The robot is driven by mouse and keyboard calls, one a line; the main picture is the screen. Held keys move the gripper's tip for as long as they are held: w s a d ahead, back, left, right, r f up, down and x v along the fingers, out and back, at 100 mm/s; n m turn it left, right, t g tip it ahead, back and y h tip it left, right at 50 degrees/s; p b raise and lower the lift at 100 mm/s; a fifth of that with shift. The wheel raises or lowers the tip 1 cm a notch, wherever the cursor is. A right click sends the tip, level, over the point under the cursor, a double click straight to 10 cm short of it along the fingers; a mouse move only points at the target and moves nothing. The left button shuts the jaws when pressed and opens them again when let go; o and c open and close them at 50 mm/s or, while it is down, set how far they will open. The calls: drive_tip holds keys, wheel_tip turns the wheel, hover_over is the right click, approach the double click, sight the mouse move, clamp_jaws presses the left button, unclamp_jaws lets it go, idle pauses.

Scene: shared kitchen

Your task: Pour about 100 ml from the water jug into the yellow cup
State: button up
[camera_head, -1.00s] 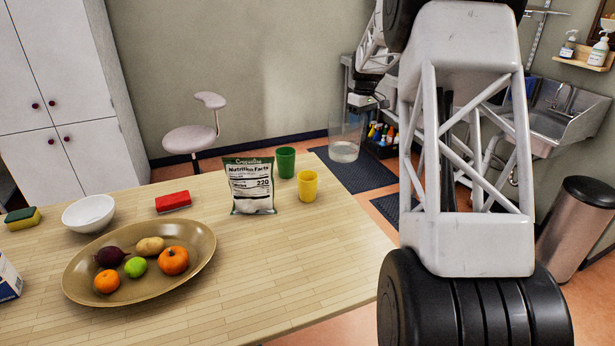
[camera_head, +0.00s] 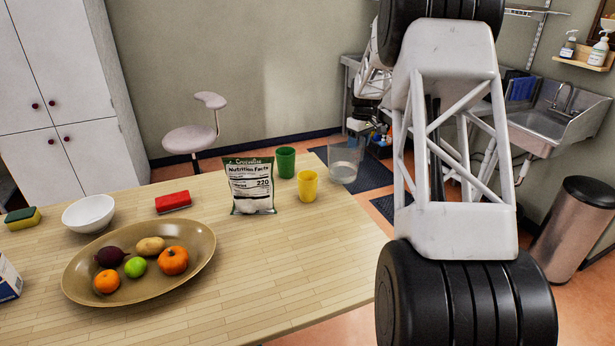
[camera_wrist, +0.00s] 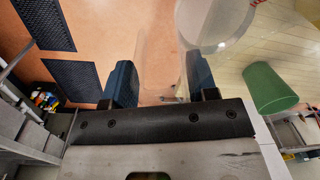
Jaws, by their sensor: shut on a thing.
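The water jug (camera_head: 345,164) is clear, with some water low inside. It hangs in the air just right of the yellow cup (camera_head: 307,187) in the head view, apart from it and roughly upright. My gripper (camera_wrist: 160,82) is shut on the jug, whose clear wall (camera_wrist: 152,50) shows faintly between the dark fingers in the wrist view. The yellow cup stands upright near the table's far right edge. I cannot make out its inside or identify it in the wrist view. In the head view my gripper's fingers are too small and covered to make out clearly.
A green cup (camera_head: 285,162) stands just behind the yellow cup; it also shows in the wrist view (camera_wrist: 268,88). A snack bag (camera_head: 250,186) stands to their left. A fruit platter (camera_head: 205,262) and a white bowl (camera_head: 88,213) lie farther left. The table's right front (camera_head: 310,280) is clear.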

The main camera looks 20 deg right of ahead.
drive_tip(key=shift+r, duration=0.15)
drive_tip(key=shift+s+a+r+t+h, duration=0.15)
drive_tip(key=shift+a+r+h, duration=0.25)
drive_tip(key=shift+r+h, duration=0.15)
drive_tip(key=shift+s+a+r+t+h, duration=0.1)
drive_tip(key=shift+a+r+t+h, duration=0.05)
drive_tip(key=shift+a+r+h, duration=0.35)
drive_tip(key=s+a+r+t+h, duration=0.3)
drive_tip(key=a+r+h, duration=0.4)
drive_tip(key=a+h, duration=0.2)
drive_tip(key=shift+r, duration=0.15)
drive_tip(key=shift+s+a+h, duration=0.15)
drive_tip(key=shift+a+h, duration=0.1)
drive_tip(key=shift+h, duration=0.2)
drive_tip(key=shift+s+a+r+t+h, duration=0.2)
drive_tip(key=shift+a+r+t+h, duration=0.15)
drive_tip(key=shift+a+h, duration=0.25)
drive_tip(key=shift+a+r, duration=0.15)
drive_tip(key=shift+r, duration=0.05)
drive_tip(key=shift+s+a+p, duration=0.1)
drive_tip(key=shift+a+p, duration=0.05)
drive_tip(key=shift+p, duration=0.2)
